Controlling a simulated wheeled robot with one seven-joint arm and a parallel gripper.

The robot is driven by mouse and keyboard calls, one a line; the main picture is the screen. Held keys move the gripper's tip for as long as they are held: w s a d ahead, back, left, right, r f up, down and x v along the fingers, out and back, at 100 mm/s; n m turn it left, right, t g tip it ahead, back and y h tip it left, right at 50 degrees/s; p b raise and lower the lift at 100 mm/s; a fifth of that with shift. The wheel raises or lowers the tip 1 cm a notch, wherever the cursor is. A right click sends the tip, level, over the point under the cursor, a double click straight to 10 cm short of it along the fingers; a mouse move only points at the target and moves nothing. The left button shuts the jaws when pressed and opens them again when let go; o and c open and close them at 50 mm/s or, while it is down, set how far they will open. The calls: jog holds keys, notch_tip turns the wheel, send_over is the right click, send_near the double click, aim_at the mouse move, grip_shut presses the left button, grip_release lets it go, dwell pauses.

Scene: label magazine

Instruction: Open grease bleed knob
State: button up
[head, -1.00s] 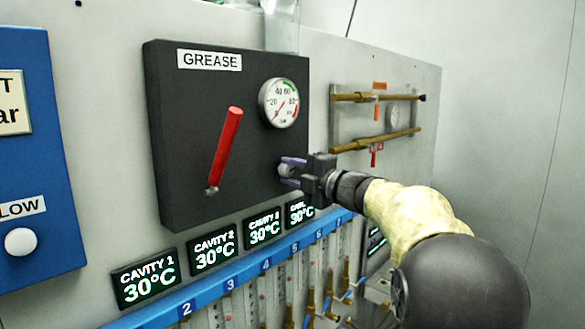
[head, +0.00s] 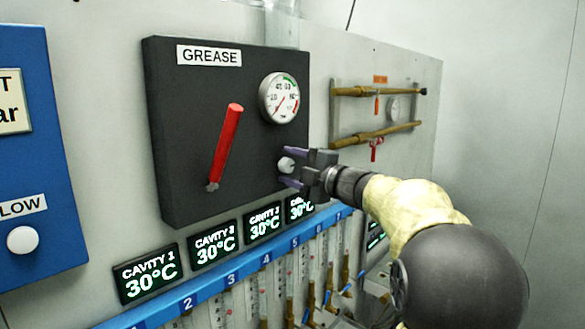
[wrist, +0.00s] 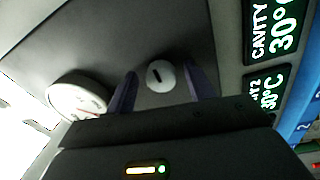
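The grease bleed knob (head: 285,164) is a small pale round knob on the dark GREASE panel (head: 180,110), below the gauge. In the wrist view the knob (wrist: 160,76) shows a short dark mark on its face. My gripper (head: 288,167) is open at the knob, with one purple finger above it and one below in the head view. In the wrist view the fingers (wrist: 160,90) stand on either side of the knob, with a gap visible on both sides. Whether the fingertips reach past the knob's face is hard to tell.
A round pressure gauge (head: 279,98) sits just above the knob. A red lever (head: 226,145) is to its left. Temperature displays (head: 215,242) and a blue numbered rail (head: 235,275) run below the panel. Brass pipes (head: 375,92) are mounted at right.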

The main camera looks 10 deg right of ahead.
jog(key=shift+s+f, duration=0.1)
jog(key=shift+s+d, duration=0.2)
jog(key=shift+d, duration=0.05)
jog(key=r+b+v, duration=0.1)
jog(key=b+v, duration=0.5)
jog(key=v, duration=1)
jog(key=shift+s+d+f+b, duration=0.15)
jog(key=shift+s+f+b, duration=0.15)
jog(key=shift+f+b, duration=0.1)
